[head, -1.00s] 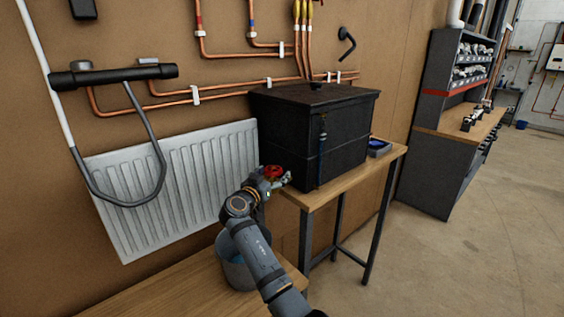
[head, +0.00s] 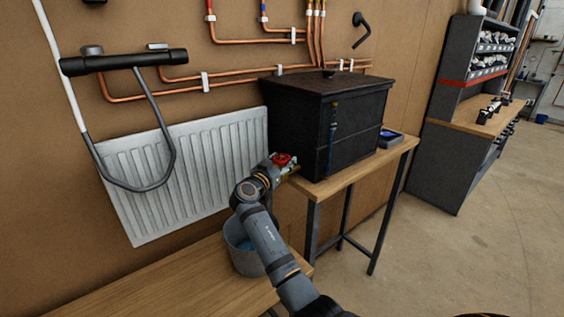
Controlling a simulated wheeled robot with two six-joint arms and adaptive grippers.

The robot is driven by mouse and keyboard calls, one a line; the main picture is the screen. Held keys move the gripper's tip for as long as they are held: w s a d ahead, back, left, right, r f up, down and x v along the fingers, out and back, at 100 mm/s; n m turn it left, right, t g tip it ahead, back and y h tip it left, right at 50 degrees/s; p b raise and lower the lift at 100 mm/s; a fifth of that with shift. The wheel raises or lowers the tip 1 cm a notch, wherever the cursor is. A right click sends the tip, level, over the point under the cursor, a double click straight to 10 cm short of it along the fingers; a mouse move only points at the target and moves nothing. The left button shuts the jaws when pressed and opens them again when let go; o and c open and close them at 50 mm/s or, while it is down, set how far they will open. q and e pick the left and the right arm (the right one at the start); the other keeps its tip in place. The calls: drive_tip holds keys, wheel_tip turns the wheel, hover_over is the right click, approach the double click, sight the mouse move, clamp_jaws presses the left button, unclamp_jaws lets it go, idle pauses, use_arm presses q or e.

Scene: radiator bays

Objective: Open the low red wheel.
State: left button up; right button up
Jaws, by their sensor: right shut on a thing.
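The low red wheel (head: 282,159) is a small red handwheel at the lower left side of the black tank (head: 315,125). My right gripper (head: 279,167) is at the wheel, shut on it, with the arm coming up from the bottom of the view. The fingers are small and partly hidden, so the exact grip is hard to see. My left gripper is not in view.
The tank stands on a wooden table (head: 352,172) with dark legs. A white radiator (head: 200,168) hangs on the wall behind. Open floor lies to the right.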

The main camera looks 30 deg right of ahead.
drive_tip(key=shift+f+n+t+y+b, duration=0.25)
drive_tip(key=shift+n+t+y+b, duration=0.05)
drive_tip(key=shift+t+b, duration=0.2)
drive_tip(key=shift+n+t+y, duration=0.3)
drive_tip(key=shift+n+t, duration=0.1)
drive_tip(key=shift+r+n+t+y, duration=0.2)
drive_tip(key=shift+n+t+y, duration=0.1)
drive_tip(key=shift+t, duration=0.1)
drive_tip(key=o, duration=1.2)
drive_tip(key=v, duration=0.7)
drive_tip(key=shift+a, duration=0.2)
